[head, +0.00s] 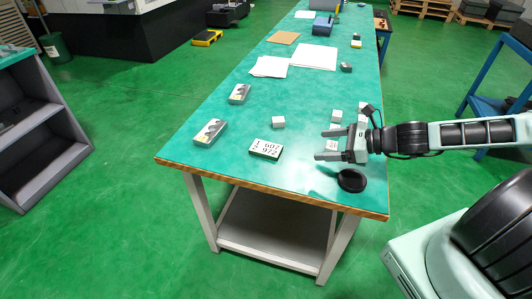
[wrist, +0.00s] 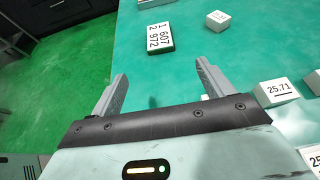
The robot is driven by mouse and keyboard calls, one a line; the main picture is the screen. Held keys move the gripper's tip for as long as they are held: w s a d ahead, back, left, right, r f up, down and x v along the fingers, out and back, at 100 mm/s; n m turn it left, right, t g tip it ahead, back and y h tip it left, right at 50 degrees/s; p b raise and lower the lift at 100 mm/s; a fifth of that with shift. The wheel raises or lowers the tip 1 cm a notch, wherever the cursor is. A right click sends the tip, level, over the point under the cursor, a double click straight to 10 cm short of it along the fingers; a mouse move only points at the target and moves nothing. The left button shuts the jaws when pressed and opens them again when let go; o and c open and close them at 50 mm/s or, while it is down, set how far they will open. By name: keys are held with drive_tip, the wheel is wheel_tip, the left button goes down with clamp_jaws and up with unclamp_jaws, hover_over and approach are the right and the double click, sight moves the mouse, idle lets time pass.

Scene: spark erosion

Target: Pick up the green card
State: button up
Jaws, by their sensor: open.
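No plainly green card stands out on the green tabletop. A flat rectangular block with a white face printed "1 607 2 972" and dark greenish sides (head: 266,148) lies near the table's front edge; it also shows at the top of the wrist view (wrist: 160,38). I cannot tell whether it is the card. My gripper (head: 322,145) is open, above the table to the right of that block. In the wrist view the fingers (wrist: 161,74) are apart with nothing between them, and the block lies ahead of them, clear of both fingertips.
Small white labelled blocks lie near, one ahead (wrist: 217,20) and one marked 25.71 (wrist: 277,93) beside the right finger. A black round disc (head: 352,180) is by the front corner. Two grey boxes (head: 210,132) (head: 240,94) stand left. Papers (head: 314,57) lie farther back.

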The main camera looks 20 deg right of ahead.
drive_tip(key=shift+w+a+f, duration=0.15)
drive_tip(key=shift+w, duration=0.15)
drive_tip(key=p, duration=0.1)
approach(267, 148)
drive_tip(key=shift+w+a+f, duration=0.7)
drive_tip(key=shift+w+a, duration=0.05)
drive_tip(key=shift+w, duration=0.2)
drive_tip(key=x, duration=0.2)
drive_tip(key=p+x, duration=0.1)
drive_tip(key=x, duration=0.1)
drive_tip(key=shift+a+p, duration=0.3)
drive_tip(key=shift+a, duration=0.25)
drive_tip(key=shift+w+a+f, duration=0.2)
drive_tip(key=shift+c, duration=0.3)
drive_tip(key=c, duration=1)
drive_tip(key=shift+c, duration=0.2)
